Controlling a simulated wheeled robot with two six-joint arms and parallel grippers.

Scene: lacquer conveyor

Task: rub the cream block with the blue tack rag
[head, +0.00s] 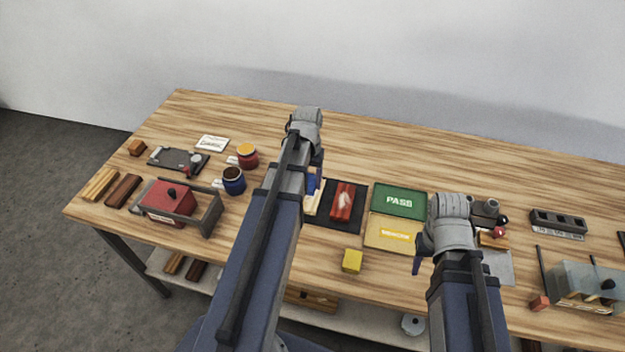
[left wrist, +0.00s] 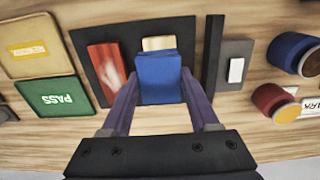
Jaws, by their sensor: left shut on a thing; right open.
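My left gripper (head: 314,178) is shut on the blue tack rag (left wrist: 159,78), which also shows as a small blue patch in the head view (head: 311,184). The cream block (left wrist: 158,43) lies on a dark mat (left wrist: 136,22), mostly hidden behind the rag in the left wrist view. In the head view the cream block (head: 315,200) shows partly beside my left arm. The rag is over or against the near part of the block; I cannot tell whether they touch. My right gripper (head: 424,262) is open, right of the yellow tray, with its fingers partly hidden.
A red block with a pale streak (head: 342,202) lies beside the cream block on the mat. Green PASS (head: 398,200) and yellow (head: 390,233) trays are to the right. A yellow cube (head: 352,261) stands in front. Blue (head: 233,181) and red (head: 248,158) jars stand left.

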